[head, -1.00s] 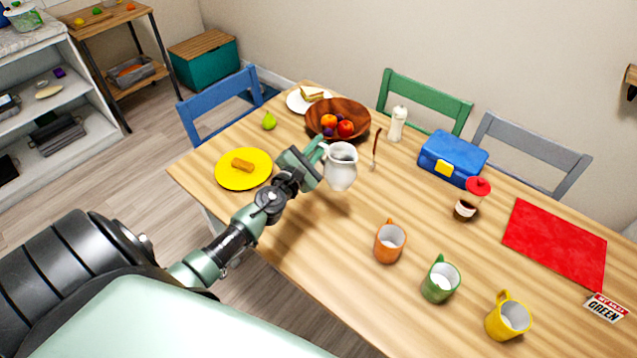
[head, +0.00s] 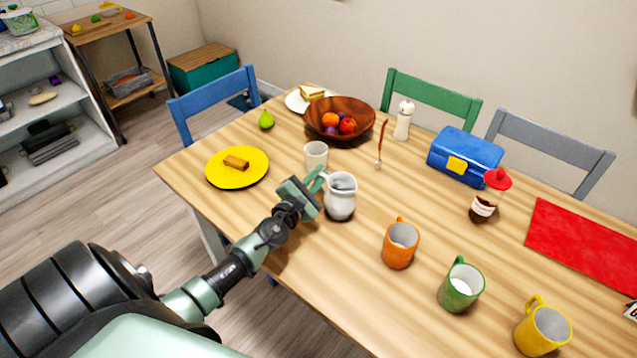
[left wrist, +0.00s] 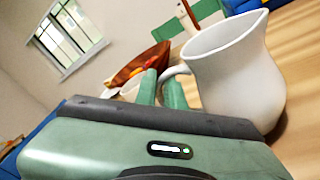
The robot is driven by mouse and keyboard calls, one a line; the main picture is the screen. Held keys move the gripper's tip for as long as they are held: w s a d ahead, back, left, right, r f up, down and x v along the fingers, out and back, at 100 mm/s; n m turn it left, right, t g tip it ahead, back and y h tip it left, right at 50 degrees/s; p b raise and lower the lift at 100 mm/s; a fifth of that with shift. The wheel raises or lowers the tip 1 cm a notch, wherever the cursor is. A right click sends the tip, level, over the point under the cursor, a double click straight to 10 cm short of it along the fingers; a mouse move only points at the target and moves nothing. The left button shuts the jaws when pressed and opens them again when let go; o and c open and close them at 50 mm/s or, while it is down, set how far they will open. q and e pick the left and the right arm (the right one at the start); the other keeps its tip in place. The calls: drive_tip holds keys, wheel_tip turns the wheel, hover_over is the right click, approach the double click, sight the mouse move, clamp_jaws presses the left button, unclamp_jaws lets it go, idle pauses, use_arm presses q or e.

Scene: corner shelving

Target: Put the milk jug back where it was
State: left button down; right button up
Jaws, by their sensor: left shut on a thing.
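The white milk jug (head: 341,200) stands upright over the wooden table near its front edge, left of the orange mug. My left gripper (head: 318,182) comes in from the left and is shut on the jug's handle. In the left wrist view, the jug (left wrist: 235,75) fills the right side, and the handle meets the green fingers (left wrist: 162,88). Whether the jug's base touches the table or hangs just above it is hard to tell. My right gripper is not in view.
A whitish cup (head: 316,154) stands just behind the gripper. A yellow plate (head: 222,178) lies left, a fruit bowl (head: 368,118) behind. Orange (head: 401,246), green (head: 461,288) and yellow (head: 541,330) mugs line the front right. The table (head: 345,270) is bare in front of the jug.

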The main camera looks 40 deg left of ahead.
use_arm(q)
drive_tip(key=c, duration=1.9)
unclamp_jaws()
drive_tip(key=shift+f, duration=0.25)
drive_tip(key=o, duration=0.4)
drive_tip(key=shift+r, duration=0.1)
drive_tip(key=shift+r+p, duration=0.25)
drive_tip(key=shift+p, duration=0.05)
drive_tip(key=s, duration=0.3)
drive_tip(key=s+d, duration=0.1)
drive_tip(key=s, duration=0.3)
drive_tip(key=s+b, duration=0.1)
drive_tip(key=s, duration=0.2)
drive_tip(key=shift+s+d, duration=0.15)
drive_tip(key=shift+s, duration=0.2)
drive_tip(key=shift+s+d+r, duration=0.1)
drive_tip(key=shift+s, duration=0.55)
